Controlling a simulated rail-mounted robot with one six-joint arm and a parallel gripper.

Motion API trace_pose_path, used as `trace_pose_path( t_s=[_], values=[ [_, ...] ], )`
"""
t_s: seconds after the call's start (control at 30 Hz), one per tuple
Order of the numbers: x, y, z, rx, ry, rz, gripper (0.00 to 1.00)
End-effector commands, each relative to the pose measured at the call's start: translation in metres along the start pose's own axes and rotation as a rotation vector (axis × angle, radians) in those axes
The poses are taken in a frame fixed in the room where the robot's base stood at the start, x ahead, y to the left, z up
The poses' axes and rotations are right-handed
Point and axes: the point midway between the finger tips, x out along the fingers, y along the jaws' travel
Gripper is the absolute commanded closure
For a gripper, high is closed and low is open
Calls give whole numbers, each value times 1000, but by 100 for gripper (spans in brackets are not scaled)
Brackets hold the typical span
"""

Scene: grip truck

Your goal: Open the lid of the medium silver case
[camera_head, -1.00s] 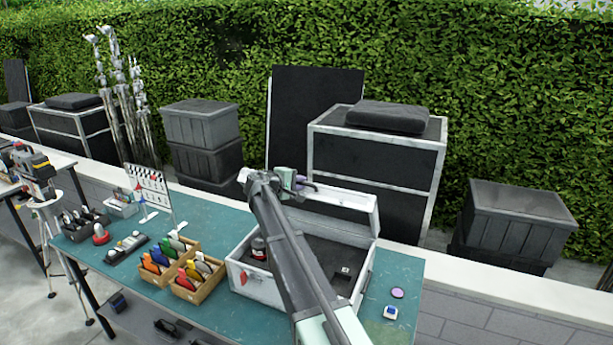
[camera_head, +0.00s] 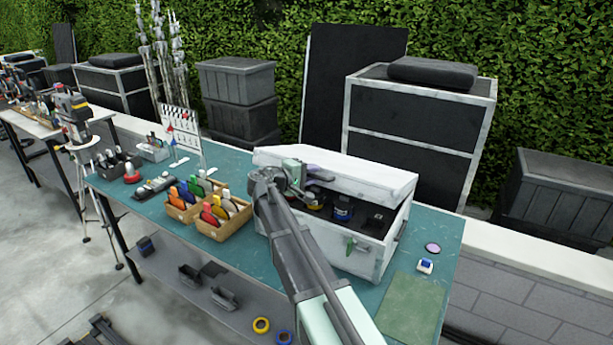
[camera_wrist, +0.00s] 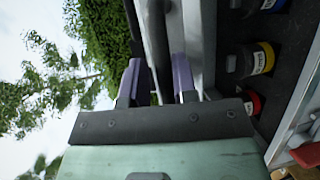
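The medium silver case (camera_head: 338,250) stands on the teal table. Its pale lid (camera_head: 365,175) is partly raised and tilts over the rear of the case, leaving a front gap with dark foam and several small items inside. My gripper (camera_head: 287,178) is at the lid's left front edge. In the wrist view my gripper's two purple fingers (camera_wrist: 160,80) are apart, with a grey strip, seemingly the lid's edge, between them. I cannot tell whether they touch it. The case interior (camera_wrist: 240,45) shows to their right, with red, yellow and blue-marked items.
Wooden boxes of coloured pieces (camera_head: 222,222) stand left of the case, with a clapperboard (camera_head: 182,135) behind them. A purple disc (camera_head: 432,248), a small blue-and-white item (camera_head: 425,266) and a green mat (camera_head: 412,305) lie to the right.

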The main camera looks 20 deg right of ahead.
Motion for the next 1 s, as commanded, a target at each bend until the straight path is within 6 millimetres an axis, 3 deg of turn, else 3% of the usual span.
trace_pose_path(
  t_s=[0.33,1.0],
  values=[
    [-3,2,0,0,-1,3,75],
    [-64,1,0,1,1,3,75]
  ],
)
